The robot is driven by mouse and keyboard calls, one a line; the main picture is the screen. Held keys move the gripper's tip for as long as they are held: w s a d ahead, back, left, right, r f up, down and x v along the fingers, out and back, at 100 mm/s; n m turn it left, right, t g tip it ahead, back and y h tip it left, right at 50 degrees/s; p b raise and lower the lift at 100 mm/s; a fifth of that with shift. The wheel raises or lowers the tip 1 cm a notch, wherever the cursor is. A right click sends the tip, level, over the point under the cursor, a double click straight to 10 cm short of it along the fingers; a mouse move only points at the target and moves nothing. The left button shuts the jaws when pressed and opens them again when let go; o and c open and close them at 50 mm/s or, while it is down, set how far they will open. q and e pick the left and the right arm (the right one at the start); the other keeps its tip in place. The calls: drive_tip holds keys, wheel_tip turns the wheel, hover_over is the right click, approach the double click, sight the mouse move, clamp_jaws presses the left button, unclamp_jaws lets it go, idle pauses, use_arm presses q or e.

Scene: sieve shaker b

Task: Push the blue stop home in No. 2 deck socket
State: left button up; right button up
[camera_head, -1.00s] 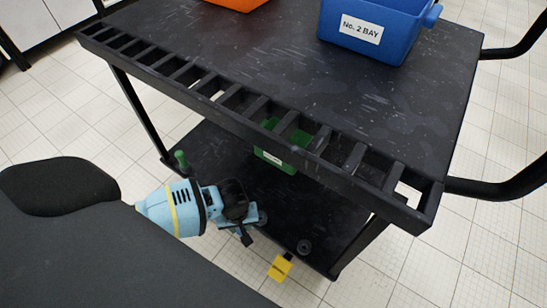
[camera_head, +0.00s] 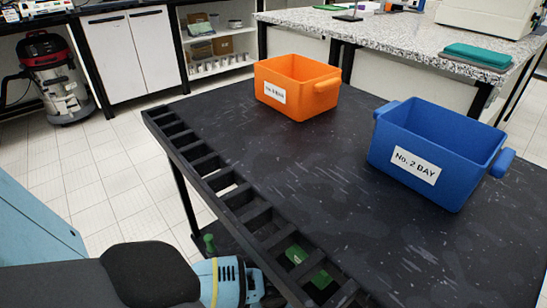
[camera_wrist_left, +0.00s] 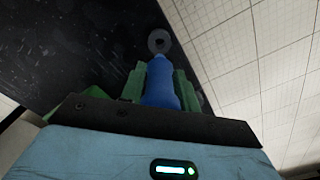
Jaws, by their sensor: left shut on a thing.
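The blue stop (camera_wrist_left: 161,88) stands between the green fingers of my left gripper (camera_wrist_left: 160,80) in the left wrist view, and the gripper is shut on it. Just beyond its narrow tip is a dark grey round socket ring (camera_wrist_left: 158,41) with a hole, near the edge of the dark deck. The tip appears close to the ring's near rim; I cannot tell whether they touch. In the head view my light blue left wrist shows at the bottom, with the gripper and stop hidden. No socket number is readable. My right gripper is not in view.
In the head view a black cart top (camera_head: 300,175) with a slotted near rail carries an orange bin (camera_head: 290,95) and a blue bin (camera_head: 430,155) labelled No. 2 BAY. Below are a green bin (camera_head: 320,278) and a green peg (camera_head: 209,243). Tile floor lies left.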

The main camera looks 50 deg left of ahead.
use_arm(q)
drive_tip(key=shift+f, duration=0.1)
drive_tip(key=shift+f+b, duration=1.05)
drive_tip(key=shift+f, duration=0.85)
drive_tip(key=shift+f+b, duration=0.4)
drive_tip(key=shift+f, duration=0.4)
drive_tip(key=shift+p, duration=0.3)
